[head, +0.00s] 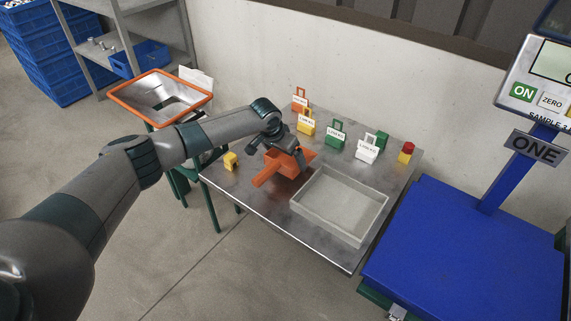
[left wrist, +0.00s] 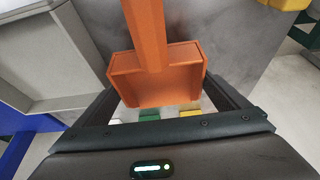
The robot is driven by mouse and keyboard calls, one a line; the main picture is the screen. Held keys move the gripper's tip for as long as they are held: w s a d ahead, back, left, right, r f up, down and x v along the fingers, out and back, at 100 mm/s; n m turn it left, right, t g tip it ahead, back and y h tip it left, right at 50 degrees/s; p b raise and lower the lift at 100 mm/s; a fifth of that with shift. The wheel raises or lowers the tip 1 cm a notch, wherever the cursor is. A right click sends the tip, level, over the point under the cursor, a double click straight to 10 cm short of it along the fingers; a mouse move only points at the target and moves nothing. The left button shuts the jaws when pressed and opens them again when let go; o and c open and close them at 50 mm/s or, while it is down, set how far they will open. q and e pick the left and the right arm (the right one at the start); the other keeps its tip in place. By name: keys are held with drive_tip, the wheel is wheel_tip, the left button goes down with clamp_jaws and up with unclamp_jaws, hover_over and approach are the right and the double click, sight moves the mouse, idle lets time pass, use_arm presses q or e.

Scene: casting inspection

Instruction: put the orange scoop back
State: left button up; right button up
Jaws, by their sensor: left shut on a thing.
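The orange scoop (head: 267,173) is at the middle of the metal table, its handle pointing toward the table's front left edge. My left gripper (head: 287,155) reaches over it from behind and is shut on its box-shaped bowl. In the left wrist view the scoop (left wrist: 157,80) sits between the two dark fingers (left wrist: 165,100), with the handle running up and away. I cannot tell whether the scoop touches the table or is slightly raised. My right gripper is not in view.
A grey shallow tray (head: 297,204) lies right of the scoop. Labelled weights, including a green one (head: 335,137) and a white one (head: 367,152), stand behind. A small yellow block (head: 230,160) is at left. A blue scale (head: 465,255) stands right, an orange-rimmed hopper (head: 125,101) left.

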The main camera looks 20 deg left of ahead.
sight(285, 163)
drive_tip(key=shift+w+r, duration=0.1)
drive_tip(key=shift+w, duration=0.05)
use_arm(q)
wheel_tip(285, 163, down, 2)
drive_tip(key=shift+f, duration=0.1)
drive_tip(key=shift+f+p, duration=0.5)
drive_tip(key=shift+f, duration=0.15)
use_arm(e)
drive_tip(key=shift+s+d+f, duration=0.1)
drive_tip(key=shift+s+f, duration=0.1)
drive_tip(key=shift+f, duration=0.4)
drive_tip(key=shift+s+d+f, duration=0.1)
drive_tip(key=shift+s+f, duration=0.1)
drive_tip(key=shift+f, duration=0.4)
use_arm(q)
drive_tip(key=shift+f, duration=0.2)
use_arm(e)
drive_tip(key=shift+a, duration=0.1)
use_arm(q)
drive_tip(key=o, duration=0.9)
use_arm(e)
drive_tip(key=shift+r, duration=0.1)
